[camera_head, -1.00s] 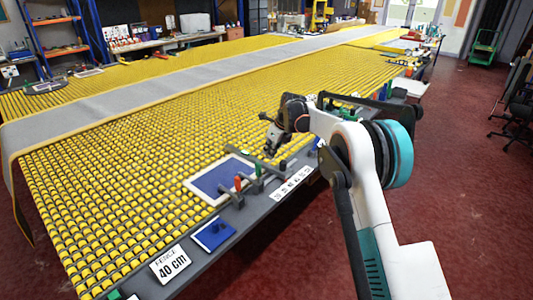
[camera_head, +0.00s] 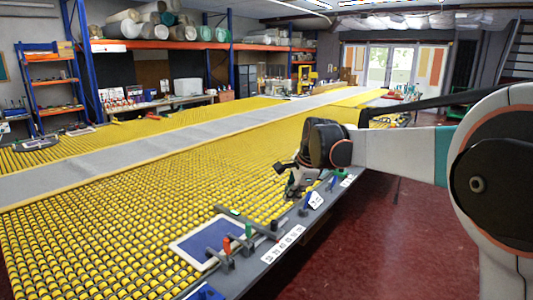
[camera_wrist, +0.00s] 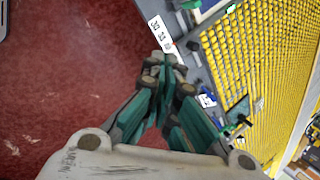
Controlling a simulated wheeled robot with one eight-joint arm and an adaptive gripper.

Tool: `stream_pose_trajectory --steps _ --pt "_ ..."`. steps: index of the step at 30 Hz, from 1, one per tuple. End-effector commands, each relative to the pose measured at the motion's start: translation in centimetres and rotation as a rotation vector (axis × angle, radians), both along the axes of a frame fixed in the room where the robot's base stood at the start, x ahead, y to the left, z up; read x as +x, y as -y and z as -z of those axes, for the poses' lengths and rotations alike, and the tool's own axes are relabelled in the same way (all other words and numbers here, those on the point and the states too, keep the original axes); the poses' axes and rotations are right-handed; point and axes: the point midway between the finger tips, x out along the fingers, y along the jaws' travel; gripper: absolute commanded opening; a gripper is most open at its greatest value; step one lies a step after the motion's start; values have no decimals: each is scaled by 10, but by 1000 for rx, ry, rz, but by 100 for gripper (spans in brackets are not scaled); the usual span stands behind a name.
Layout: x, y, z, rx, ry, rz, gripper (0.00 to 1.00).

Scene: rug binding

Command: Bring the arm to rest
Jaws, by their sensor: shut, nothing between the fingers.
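My gripper (camera_wrist: 164,62) shows in the wrist view with its grey and green fingers drawn together and nothing between them. Below the fingertips in that view are the dark red floor and the grey edge of the roller table. In the head view my white arm stretches across the right side. Its dark wrist end is over the near right edge of the roller table (camera_head: 130,232). The gripper is small there and its fingers are hard to make out.
A long grey strip (camera_head: 135,146) lies across the yellow rollers. A blue panel with a white border (camera_head: 208,240) and small coloured-handled tools lie along the near edge. Shelving (camera_head: 50,85) stands at the back left. Red floor (camera_head: 385,245) is open at the right.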

Motion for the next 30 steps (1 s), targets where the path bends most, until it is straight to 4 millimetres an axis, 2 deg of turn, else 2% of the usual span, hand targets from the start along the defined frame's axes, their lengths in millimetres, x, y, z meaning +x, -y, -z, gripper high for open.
stream_pose_trajectory --steps 1,6,14,23,30 --pt "-18 7 -6 -27 20 -44 0" --pt "-73 30 -21 -137 91 -217 0" --pt "-163 62 -24 -316 184 -479 0" --pt "-264 92 3 -541 268 -781 0" --pt "-337 110 44 -723 311 -1019 0"
